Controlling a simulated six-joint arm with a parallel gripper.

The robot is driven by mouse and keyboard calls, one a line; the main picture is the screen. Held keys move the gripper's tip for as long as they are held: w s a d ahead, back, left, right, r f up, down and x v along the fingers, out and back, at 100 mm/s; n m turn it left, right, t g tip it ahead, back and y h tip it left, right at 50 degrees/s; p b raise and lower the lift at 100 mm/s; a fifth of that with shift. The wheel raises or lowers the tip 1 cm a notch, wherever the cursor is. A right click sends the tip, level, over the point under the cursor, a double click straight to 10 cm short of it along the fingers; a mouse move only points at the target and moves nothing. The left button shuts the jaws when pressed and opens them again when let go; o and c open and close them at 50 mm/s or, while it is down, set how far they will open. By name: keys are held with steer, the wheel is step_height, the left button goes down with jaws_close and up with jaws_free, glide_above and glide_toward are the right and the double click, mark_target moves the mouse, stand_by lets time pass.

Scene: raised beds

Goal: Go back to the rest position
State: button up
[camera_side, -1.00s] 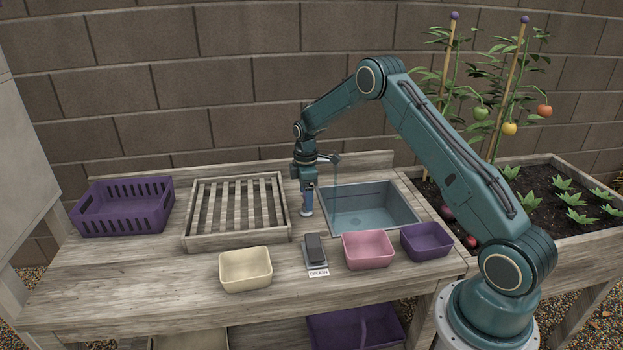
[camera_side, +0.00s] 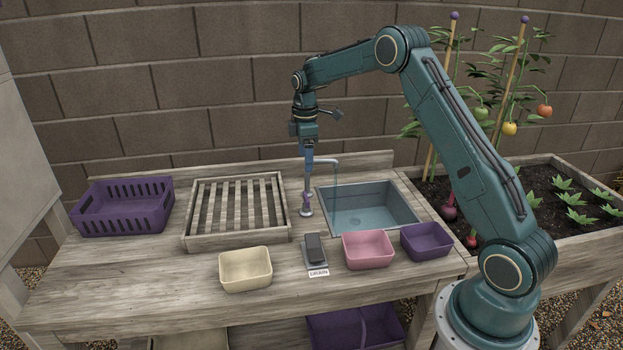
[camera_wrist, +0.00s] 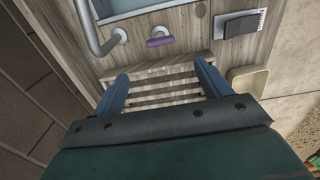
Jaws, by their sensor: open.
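My gripper (camera_side: 308,158) points down above the worktop, over the tap's base beside the sink. In the wrist view its two blue fingers (camera_wrist: 161,70) stand wide apart with nothing between them. The tap's spout (camera_side: 327,161) bends over the sink (camera_side: 385,198), and a thin pale line like running water drops from it. The tap's purple lever (camera_wrist: 160,42) shows beyond the fingers, apart from them. In the side view the lever is small, just below my fingertips.
A slatted rack (camera_side: 236,243) and purple basket (camera_side: 120,222) stand left. Cream (camera_side: 245,272), pink (camera_side: 367,252) and purple (camera_side: 427,243) tubs and a black pedal marked DRAIN (camera_side: 314,250) line the front. A planted bed (camera_side: 590,235) lies right, a brick wall (camera_side: 240,90) behind.

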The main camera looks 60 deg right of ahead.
steer(key=shift+r, duration=0.3)
steer(key=s+a+r+m+t, duration=0.3)
steer(key=s+a+r+m, duration=0.1)
steer(key=s+a+r, duration=1.15)
steer(key=s+a+m+t, duration=0.1)
steer(key=s+a+m, duration=0.1)
steer(key=s, duration=0.7)
steer(key=s+a+m+t, duration=0.1)
steer(key=s+a+m, duration=0.2)
steer(key=s, duration=0.7)
steer(key=shift+s+a+f+t, duration=0.15)
steer(key=shift+f+t, duration=0.1)
steer(key=shift+t, duration=0.05)
